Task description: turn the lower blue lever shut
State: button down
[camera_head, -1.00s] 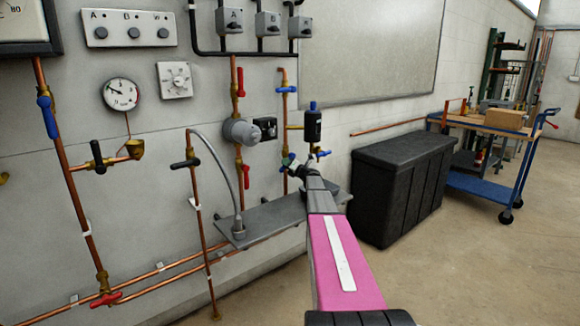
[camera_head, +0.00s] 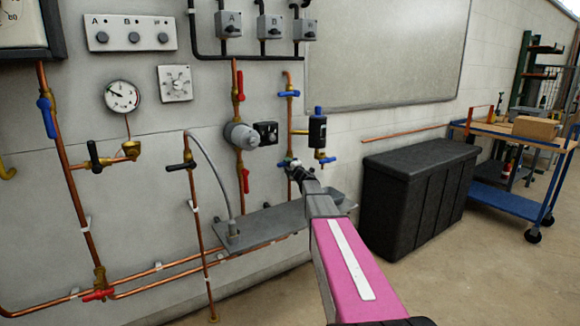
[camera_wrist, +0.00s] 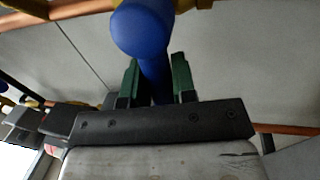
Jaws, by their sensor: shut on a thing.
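The lower blue lever (camera_wrist: 143,30) fills the top middle of the wrist view, its rounded end towards the camera. My gripper (camera_wrist: 156,82) has its two green fingers closed on either side of the lever's stem. In the head view my gripper (camera_head: 291,166) is at the lower part of the right-hand copper pipe (camera_head: 289,130), and it hides most of the lever there. The upper blue lever (camera_head: 288,94) sits higher on the same pipe and lies roughly level.
A black cylinder (camera_head: 317,130) with a small blue handle (camera_head: 327,160) stands just right of the gripper. A grey shelf (camera_head: 265,225) lies below. Red levers (camera_head: 245,181) are on the pipe to the left. A black chest (camera_head: 415,190) stands at the right.

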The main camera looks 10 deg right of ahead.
jog(key=shift+r+m, duration=0.1)
jog(key=shift+m, duration=0.2)
jog(key=c, duration=0.9)
grip_release()
jog(key=shift+c, duration=0.2)
jog(key=shift+s, duration=0.1)
jog(key=v, duration=1)
jog(key=shift+s, duration=0.35)
jog(key=shift+d, duration=0.15)
